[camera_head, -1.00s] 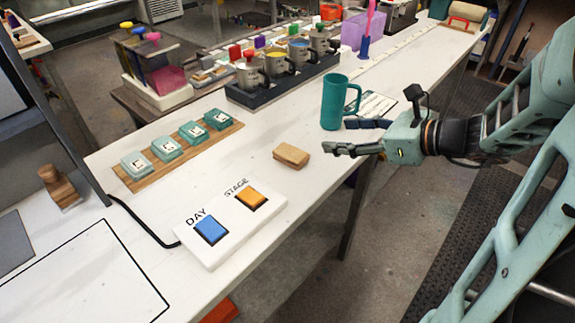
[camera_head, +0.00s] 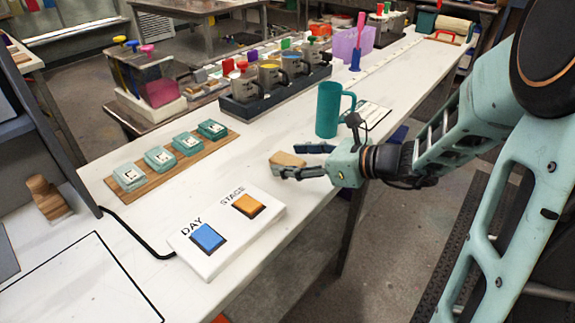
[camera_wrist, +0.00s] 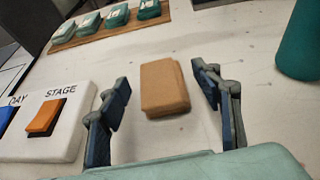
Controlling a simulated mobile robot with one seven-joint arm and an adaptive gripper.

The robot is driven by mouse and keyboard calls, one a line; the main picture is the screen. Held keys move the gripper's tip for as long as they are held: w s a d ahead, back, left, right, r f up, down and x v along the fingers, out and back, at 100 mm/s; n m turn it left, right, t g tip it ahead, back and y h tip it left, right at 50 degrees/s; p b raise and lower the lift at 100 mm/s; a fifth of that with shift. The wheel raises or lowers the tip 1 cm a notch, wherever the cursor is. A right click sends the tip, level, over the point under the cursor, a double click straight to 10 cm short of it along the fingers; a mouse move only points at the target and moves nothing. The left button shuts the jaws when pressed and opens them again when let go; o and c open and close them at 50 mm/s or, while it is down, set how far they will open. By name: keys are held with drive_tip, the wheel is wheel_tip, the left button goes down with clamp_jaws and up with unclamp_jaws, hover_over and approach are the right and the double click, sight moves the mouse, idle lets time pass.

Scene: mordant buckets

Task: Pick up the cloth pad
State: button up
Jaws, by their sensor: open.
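The cloth pad (camera_head: 286,160) is a small tan-brown block-like pad lying flat on the white table. In the wrist view the pad (camera_wrist: 164,88) sits between the two open fingers of my gripper (camera_wrist: 166,112), toward their tips, with a gap on either side. In the head view my gripper (camera_head: 294,161) reaches in from the right, open, and its fingers partly hide the pad. I see no contact between the fingers and the pad.
A white button box (camera_head: 226,232) with blue DAY and orange STAGE buttons stands in front of the pad. A teal mug (camera_head: 327,110) stands behind my gripper. Teal blocks on a wooden strip (camera_head: 152,178) lie to the left. The table's front edge is close.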

drive_tip(key=shift+x, duration=0.9)
drive_tip(key=shift+c, duration=0.4)
drive_tip(key=c, duration=0.9)
drive_tip(key=shift+o, duration=0.2)
drive_tip(key=shift+r, duration=0.2)
